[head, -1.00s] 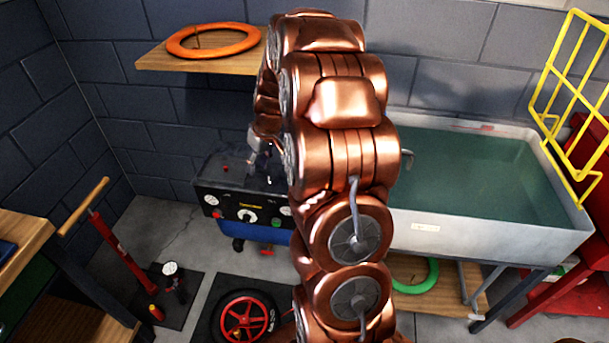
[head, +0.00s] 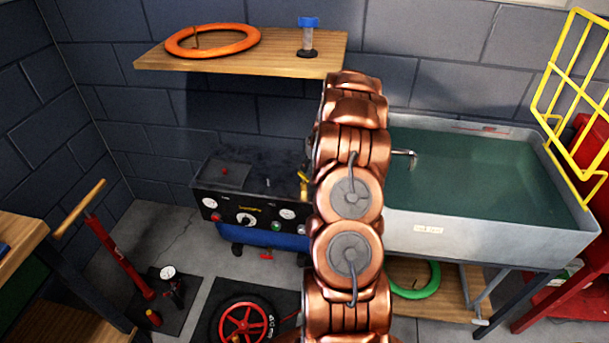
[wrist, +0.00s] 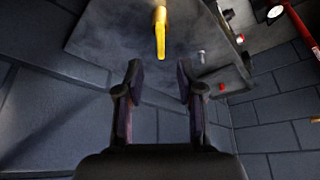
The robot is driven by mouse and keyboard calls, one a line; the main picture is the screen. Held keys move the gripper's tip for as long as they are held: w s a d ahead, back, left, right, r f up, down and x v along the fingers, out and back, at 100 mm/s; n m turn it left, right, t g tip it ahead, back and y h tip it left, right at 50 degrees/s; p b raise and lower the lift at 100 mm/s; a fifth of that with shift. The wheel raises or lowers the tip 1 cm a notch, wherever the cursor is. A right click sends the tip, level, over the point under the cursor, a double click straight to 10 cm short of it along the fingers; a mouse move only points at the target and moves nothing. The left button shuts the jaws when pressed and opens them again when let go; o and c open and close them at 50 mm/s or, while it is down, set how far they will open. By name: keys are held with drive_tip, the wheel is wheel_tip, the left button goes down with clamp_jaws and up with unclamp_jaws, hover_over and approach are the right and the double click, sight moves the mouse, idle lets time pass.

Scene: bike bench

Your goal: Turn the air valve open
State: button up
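The air valve shows as a yellow lever (head: 303,184) at the right end of the black compressor unit's top (head: 262,178), just left of my arm. In the wrist view the yellow lever (wrist: 160,36) stands out from the grey top plate (wrist: 110,40), at top centre. My gripper (wrist: 160,78) is open and empty, its two dark fingers spread. The lever lies beyond the fingertips, in line with the gap between them, and appears apart from them. In the head view my gripper is hidden behind my arm.
A wooden shelf (head: 290,66) with an orange ring (head: 212,41) and a blue-topped item (head: 308,36) hangs above the compressor. A water-filled sink (head: 480,240) stands to the right. A red floor pump (head: 118,258) and red wheel (head: 243,320) are at lower left.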

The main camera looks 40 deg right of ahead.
sight(304, 176)
drive_tip(key=shift+p+x, duration=0.5)
drive_tip(key=shift+x, duration=2.95)
drive_tip(key=shift+a, duration=0.1)
clamp_jaws()
drive_tip(key=shift+a, duration=0.1)
